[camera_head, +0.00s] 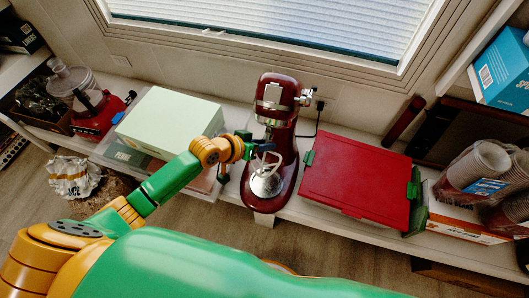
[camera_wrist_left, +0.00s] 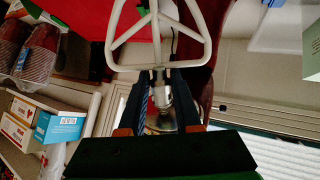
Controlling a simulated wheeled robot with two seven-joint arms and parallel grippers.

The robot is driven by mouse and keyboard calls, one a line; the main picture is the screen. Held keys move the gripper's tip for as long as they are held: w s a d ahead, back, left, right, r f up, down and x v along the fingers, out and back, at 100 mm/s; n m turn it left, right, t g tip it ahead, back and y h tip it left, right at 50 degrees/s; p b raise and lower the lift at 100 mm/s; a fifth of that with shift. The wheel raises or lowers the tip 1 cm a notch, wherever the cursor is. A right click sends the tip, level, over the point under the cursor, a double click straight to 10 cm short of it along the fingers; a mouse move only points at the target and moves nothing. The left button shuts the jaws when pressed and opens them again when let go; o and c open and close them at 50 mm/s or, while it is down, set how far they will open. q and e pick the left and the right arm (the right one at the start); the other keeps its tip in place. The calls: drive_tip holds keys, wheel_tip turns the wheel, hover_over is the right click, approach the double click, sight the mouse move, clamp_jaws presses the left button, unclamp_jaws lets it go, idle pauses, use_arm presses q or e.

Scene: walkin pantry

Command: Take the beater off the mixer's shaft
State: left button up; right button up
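The dark red stand mixer (camera_head: 285,150) stands on the shelf in the middle of the head view, with a silver front cap. The pale, open-framed beater (camera_head: 265,164) shows below its head, above a shiny metal base plate. My left gripper (camera_head: 252,148) reaches in from the left at the beater's top. In the left wrist view the beater (camera_wrist_left: 158,42) fills the top middle, and the two dark fingertips (camera_wrist_left: 158,76) close in on both sides of its hub. A metal shaft (camera_wrist_left: 158,98) shows between the fingers. Whether the hub still sits on it is unclear. My right gripper is out of view.
A red box (camera_head: 357,182) with green clips stands close right of the mixer. Stacked cups (camera_head: 482,168) are far right. A window is behind.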

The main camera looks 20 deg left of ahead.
use_arm(q)
clamp_jaws()
drive_tip(key=shift+w+r, duration=0.45)
drive_tip(key=shift+r, duration=0.15)
idle(0.8)
drive_tip(key=shift+p, duration=0.35)
drive_tip(key=shift+r+p, duration=0.15)
drive_tip(key=shift+p, duration=0.15)
drive_tip(key=shift+n+t+y+p, duration=0.3)
drive_tip(key=shift+y+p, duration=0.3)
drive_tip(key=shift+p, duration=0.6)
drive_tip(key=shift+d, duration=0.1)
